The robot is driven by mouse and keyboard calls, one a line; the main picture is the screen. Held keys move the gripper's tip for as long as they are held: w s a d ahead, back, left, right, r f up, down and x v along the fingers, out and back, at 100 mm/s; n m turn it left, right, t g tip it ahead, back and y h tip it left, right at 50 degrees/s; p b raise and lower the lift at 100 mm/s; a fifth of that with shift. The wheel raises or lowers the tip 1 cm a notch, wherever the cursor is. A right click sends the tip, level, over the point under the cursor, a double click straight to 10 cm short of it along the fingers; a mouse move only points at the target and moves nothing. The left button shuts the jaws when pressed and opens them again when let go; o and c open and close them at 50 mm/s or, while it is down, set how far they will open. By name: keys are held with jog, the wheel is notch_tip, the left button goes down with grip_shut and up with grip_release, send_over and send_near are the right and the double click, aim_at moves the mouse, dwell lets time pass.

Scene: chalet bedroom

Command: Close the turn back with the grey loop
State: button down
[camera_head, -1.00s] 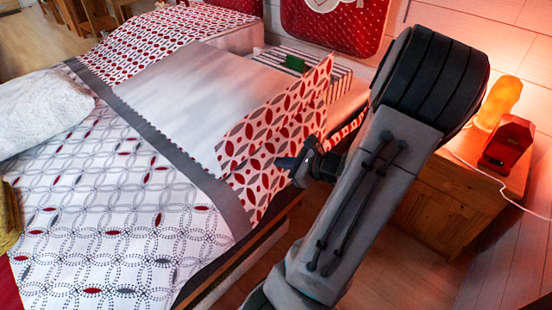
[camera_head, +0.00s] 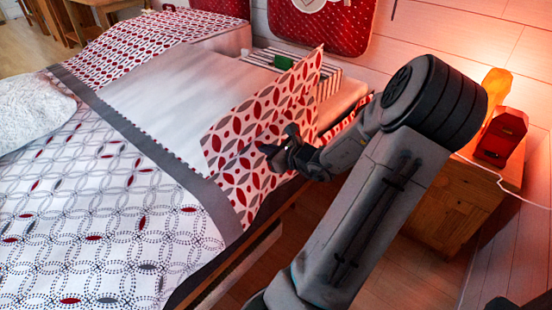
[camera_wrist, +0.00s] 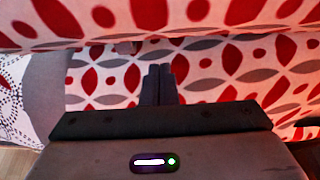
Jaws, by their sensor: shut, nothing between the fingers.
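The turn back is a raised flap (camera_head: 285,98) of the duvet with red and grey petals on white. It stands up at a slant along the bed's near right side, its upper right corner highest. My gripper (camera_head: 267,150) is at the flap's lower, near face, with its jaws shut and empty. In the wrist view the closed fingers (camera_wrist: 158,78) point at the petal cloth (camera_wrist: 205,72), very close to it; I cannot tell whether they touch. A band of the same cloth crosses the top of that view. I cannot make out a grey loop in either view.
The duvet's pale inner side (camera_head: 180,85) lies bare left of the flap. A green item (camera_head: 284,62) lies on striped cloth behind it. A white pillow (camera_head: 32,108) is at the left. A wooden nightstand (camera_head: 445,208) with a red object (camera_head: 502,137) stands at the right.

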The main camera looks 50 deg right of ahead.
jog(key=shift+a+r, duration=0.2)
jog(key=shift+r, duration=0.8)
